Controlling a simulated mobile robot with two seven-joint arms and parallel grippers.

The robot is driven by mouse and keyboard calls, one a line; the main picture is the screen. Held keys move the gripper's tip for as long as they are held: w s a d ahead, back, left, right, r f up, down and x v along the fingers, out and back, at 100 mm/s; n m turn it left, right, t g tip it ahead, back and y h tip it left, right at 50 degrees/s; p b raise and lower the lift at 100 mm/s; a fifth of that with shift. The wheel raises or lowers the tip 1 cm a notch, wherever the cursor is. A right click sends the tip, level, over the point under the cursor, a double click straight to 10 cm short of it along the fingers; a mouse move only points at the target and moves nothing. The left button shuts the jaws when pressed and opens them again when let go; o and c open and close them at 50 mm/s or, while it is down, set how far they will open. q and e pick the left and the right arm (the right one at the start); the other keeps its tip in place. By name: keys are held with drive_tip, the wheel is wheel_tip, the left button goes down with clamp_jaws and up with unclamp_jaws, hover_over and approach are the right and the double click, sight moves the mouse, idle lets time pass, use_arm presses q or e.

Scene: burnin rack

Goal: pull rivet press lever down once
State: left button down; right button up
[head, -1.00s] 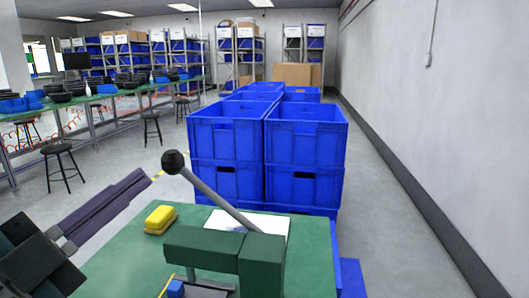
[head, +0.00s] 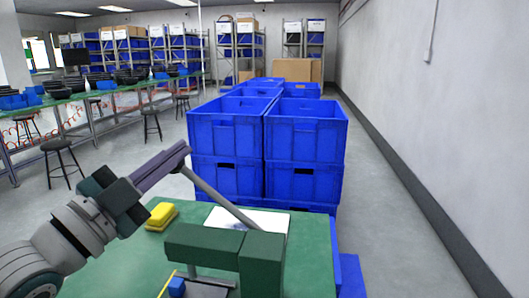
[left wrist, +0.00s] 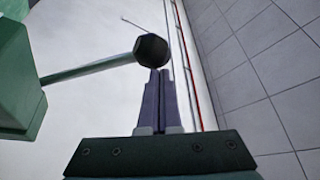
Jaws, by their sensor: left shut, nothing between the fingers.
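The rivet press (head: 262,265) is a dark green block with a horizontal arm on the green table (head: 110,268). Its grey lever (head: 220,200) slopes up to the left. The lever's black knob is hidden behind my left gripper (head: 184,149) in the head view. In the left wrist view the knob (left wrist: 151,49) sits at the tips of the purple fingers, with the lever (left wrist: 85,72) running left to the press. My left gripper is shut with nothing between its fingers; I cannot tell whether it touches the knob. My right gripper is not in view.
A yellow block (head: 160,215) lies beside the press. A white sheet (head: 255,219) lies behind it, and a small blue part (head: 177,287) is at its front. Stacked blue crates (head: 306,140) stand just beyond the table. A grey wall (head: 450,130) is at the right.

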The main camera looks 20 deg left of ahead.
use_arm(q)
drive_tip(key=shift+a+f, duration=0.1)
idle(0.3)
drive_tip(key=a+f+n+t+y+b, duration=0.1)
drive_tip(key=a+f+n+y+b, duration=0.2)
drive_tip(key=f+n+b, duration=0.2)
drive_tip(key=s+a+f+n+y+b, duration=0.1)
drive_tip(key=a+f+n+y+b, duration=0.2)
drive_tip(key=f+n+b, duration=0.3)
wheel_tip(320, 180, down, 3)
drive_tip(key=b, duration=0.4)
drive_tip(key=shift+s+t, duration=0.25)
drive_tip(key=shift+t, duration=0.15)
drive_tip(key=shift+f, duration=0.15)
wheel_tip(320, 180, up, 21)
drive_tip(key=p, duration=0.7)
drive_tip(key=shift+s+d, duration=0.1)
idle(0.7)
